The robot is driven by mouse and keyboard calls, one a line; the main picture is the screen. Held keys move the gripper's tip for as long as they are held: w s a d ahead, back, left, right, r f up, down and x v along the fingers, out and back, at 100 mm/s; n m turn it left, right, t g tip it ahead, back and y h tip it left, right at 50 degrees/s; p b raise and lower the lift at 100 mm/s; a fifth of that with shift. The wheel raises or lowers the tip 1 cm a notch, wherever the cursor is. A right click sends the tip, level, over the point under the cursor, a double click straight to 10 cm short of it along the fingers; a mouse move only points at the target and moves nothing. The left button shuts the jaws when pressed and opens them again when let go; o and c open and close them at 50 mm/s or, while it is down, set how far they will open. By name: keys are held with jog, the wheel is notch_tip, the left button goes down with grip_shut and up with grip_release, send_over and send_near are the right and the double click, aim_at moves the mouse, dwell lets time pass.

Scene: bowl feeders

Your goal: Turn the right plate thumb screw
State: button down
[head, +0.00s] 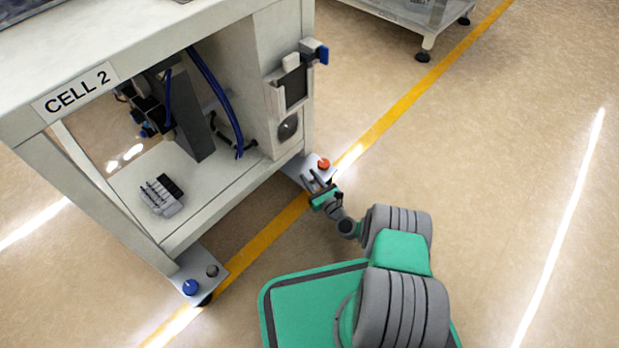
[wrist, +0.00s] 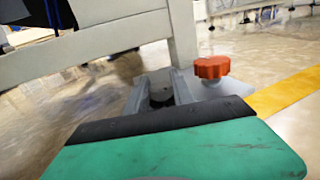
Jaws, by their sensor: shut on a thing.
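The right foot plate (head: 294,168) juts from the bottom of the CELL 2 frame. In the wrist view, my gripper (wrist: 160,82) has its two grey fingers on either side of a small dark thumb screw (wrist: 161,95) and is shut on it. My gripper (head: 314,182) hides this screw in the head view. A red-orange lobed knob (head: 323,163) stands on the same plate just beyond the fingers. It also shows in the wrist view (wrist: 211,67), to the right of the fingers and apart from them.
The left foot plate (head: 190,268) carries a blue knob (head: 190,287) and a dark knob (head: 212,270). The frame's leg and lower rail (wrist: 100,48) stand close behind the fingers. Open floor (head: 500,180) lies to the right, past the yellow line (head: 385,118).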

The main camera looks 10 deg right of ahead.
jog(key=shift+n+g+y, duration=0.5)
jog(key=shift+n+y, duration=0.3)
jog(key=shift+y, duration=0.4)
jog(key=c, duration=1.1)
grip_release()
